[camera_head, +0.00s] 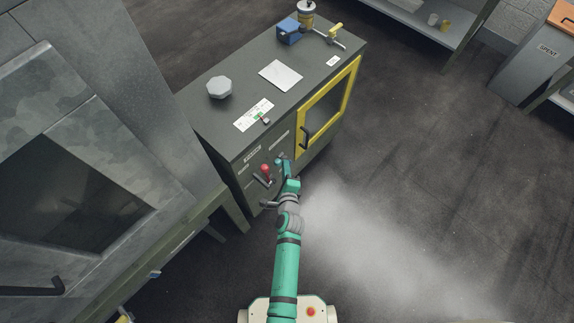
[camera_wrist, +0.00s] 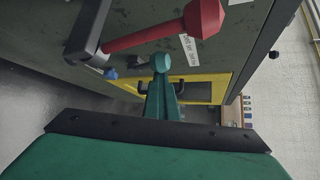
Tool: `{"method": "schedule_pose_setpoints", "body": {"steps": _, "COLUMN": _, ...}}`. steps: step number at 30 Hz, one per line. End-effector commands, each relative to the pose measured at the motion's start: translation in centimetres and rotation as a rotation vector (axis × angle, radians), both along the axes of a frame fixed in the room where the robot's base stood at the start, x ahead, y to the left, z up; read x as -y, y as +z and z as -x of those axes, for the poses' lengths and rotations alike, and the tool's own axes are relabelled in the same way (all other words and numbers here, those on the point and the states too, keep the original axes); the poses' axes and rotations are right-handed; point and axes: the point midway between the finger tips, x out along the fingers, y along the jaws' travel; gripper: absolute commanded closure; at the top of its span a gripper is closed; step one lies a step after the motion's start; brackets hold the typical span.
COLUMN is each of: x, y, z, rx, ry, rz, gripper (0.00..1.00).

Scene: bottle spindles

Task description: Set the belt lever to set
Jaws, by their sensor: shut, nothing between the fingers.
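A lever with a red knob (camera_head: 265,168) sits on the front face of the dark machine cabinet (camera_head: 190,113), at its near left part. In the wrist view the lever's red arm and faceted knob (camera_wrist: 204,17) cross the top, joined to a dark bracket (camera_wrist: 88,30). I cannot read which lever it is or its setting. My gripper (camera_head: 281,159) is at the front face, just right of the red knob. In the wrist view my gripper's teal fingertips (camera_wrist: 161,64) are shut, empty, and appear below the red arm. I cannot tell whether they touch it.
A yellow-framed door (camera_head: 327,112) with a dark handle is right of the levers. A grey octagonal piece (camera_head: 219,87), a white sheet (camera_head: 281,76) and a blue block (camera_head: 289,31) lie on top. A large grey machine (camera_head: 75,150) stands left.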

Motion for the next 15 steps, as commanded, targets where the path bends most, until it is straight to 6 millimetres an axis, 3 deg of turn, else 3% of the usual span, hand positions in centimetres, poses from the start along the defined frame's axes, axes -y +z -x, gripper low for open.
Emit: {"method": "schedule_pose_setpoints", "body": {"steps": 15, "x": -0.91, "y": -0.25, "z": 0.15, "rx": -0.007, "ry": 0.016, "rz": -0.006, "gripper": 1.00}}
